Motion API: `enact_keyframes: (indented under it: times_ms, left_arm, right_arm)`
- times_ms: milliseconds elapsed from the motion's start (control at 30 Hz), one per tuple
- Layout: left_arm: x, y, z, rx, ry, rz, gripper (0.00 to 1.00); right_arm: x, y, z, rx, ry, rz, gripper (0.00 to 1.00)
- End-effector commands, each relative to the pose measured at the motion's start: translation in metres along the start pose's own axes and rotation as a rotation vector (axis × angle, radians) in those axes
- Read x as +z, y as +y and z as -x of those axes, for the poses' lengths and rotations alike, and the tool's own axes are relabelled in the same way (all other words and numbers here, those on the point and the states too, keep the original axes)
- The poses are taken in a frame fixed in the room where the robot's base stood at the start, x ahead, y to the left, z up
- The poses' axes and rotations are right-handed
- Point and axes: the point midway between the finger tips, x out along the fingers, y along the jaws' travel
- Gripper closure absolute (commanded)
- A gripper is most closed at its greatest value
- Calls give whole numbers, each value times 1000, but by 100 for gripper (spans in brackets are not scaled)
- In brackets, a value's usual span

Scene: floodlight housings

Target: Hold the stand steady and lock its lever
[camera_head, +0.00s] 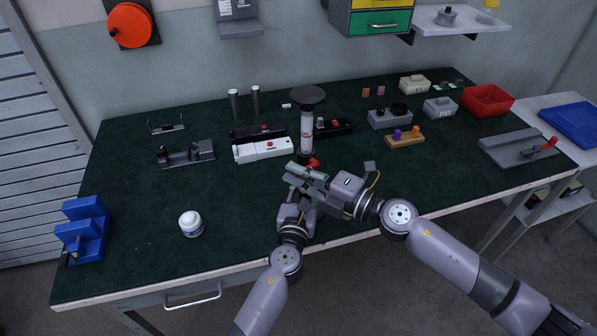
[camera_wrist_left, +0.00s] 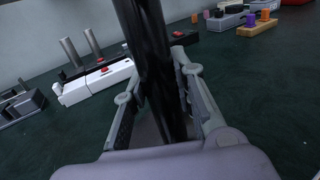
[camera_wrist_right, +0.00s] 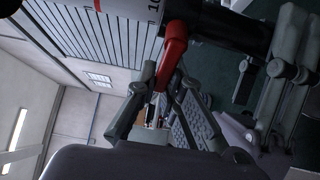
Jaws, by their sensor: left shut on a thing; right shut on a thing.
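The stand (camera_head: 307,135) is upright on the green bench top, with a round black top, a white printed band and a black lower post. Its red lever (camera_head: 313,163) sticks out low on the post and shows larger in the right wrist view (camera_wrist_right: 174,42). My left gripper (camera_wrist_left: 160,88) is shut around the black post (camera_wrist_left: 152,50). My right gripper (camera_head: 306,172) is shut on the red lever, whose lower end is between its fingers (camera_wrist_right: 165,82). The two grippers are close together and hide the stand's foot in the head view.
A white block with a red button (camera_head: 262,149) lies just left of the stand. A white jar (camera_head: 191,223) and a blue holder (camera_head: 84,230) are at the left. Grey boxes and a red bin (camera_head: 488,100) are at the right. The front left bench is mostly clear.

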Motion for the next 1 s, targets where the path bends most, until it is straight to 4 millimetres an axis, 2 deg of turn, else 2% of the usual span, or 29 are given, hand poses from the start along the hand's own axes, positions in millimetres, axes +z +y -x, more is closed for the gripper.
enact_keyframes:
  times_ms: [167, 200, 500, 833, 1000]
  left_arm:
    - [1, -1, 0, -1, -2, -1, 100]
    - [1, -1, 0, -1, -2, -1, 100]
    - [1, -1, 0, -1, -2, 0, 100]
    - [1, 0, 0, -1, -2, 0, 100]
    - [1, 0, 0, 0, -1, 0, 100]
  right_arm:
    - [0, -3, 1, -6, 1, 1, 100]
    - [0, -3, 1, -6, 1, 1, 90]
    - [0, -2, 0, -3, 0, 0, 70]
    - [0, -2, 3, -2, 0, -1, 70]
    - [0, -3, 24, -5, -2, -3, 70]
